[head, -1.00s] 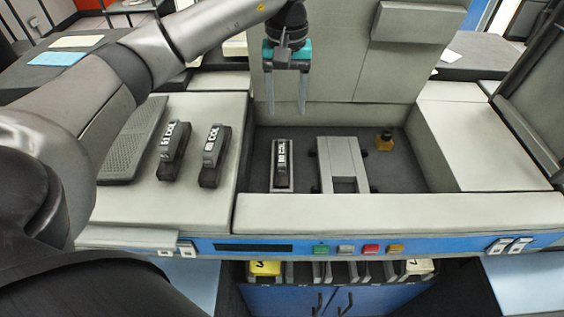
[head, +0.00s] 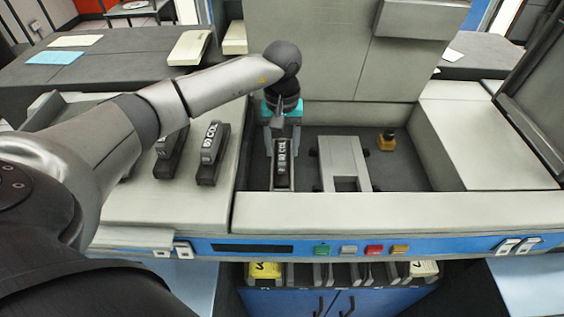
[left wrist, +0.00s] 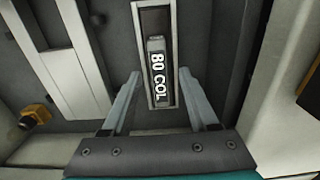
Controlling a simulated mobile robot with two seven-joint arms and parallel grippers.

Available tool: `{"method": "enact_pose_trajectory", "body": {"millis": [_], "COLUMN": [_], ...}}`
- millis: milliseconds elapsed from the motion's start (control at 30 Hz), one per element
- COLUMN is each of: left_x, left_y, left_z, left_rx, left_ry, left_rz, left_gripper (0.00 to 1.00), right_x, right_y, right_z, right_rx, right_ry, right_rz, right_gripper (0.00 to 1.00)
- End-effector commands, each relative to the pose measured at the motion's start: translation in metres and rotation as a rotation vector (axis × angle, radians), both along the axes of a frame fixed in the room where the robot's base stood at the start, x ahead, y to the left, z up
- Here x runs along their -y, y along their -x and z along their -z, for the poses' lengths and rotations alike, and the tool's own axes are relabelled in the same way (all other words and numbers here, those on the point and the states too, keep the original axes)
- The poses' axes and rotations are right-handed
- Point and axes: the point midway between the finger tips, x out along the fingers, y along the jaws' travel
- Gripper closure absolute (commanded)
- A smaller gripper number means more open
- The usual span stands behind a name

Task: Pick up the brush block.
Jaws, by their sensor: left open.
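A dark brush block (head: 281,160) with a white "80 COL" label sits upright in a light-framed slot in the sunken bay. In the left wrist view the block (left wrist: 157,62) lies ahead, its label plain to read. My left gripper (head: 283,148) is above the slot, jaws open and empty, fingers pointing down. In the left wrist view the open fingers (left wrist: 160,79) straddle the block's line, one on each side, apart from it. My right gripper is not in view.
Two similar labelled blocks stand on the left panel, one clear (head: 211,152) and one partly behind my arm (head: 168,155). A grey frame (head: 343,165) and a small yellow-based knob (head: 387,141) stand right of the slot. The bay's front ledge (head: 400,210) borders it.

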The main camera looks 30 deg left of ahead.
Motion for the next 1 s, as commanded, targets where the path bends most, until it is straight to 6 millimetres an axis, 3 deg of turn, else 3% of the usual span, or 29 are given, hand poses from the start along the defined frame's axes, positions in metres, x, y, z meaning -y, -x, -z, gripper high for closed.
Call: {"method": "enact_pose_trajectory", "body": {"millis": [267,800,1000], "left_x": [0.0,-0.0001,-0.0002], "left_y": [-0.0004,-0.0004,-0.0003], "left_z": [0.006,0.0056,0.0056], "left_rx": [0.002,0.002,0.002], "left_ry": [0.0,0.0,0.0], "left_rz": [0.0,0.0,-0.001], "left_gripper": [0.4,1.0,1.0], "right_x": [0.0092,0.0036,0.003], "right_y": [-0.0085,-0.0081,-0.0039], "right_z": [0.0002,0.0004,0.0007], "right_rx": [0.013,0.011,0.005], "right_ry": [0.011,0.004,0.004], "right_rz": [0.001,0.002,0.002], "right_gripper": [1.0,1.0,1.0]}}
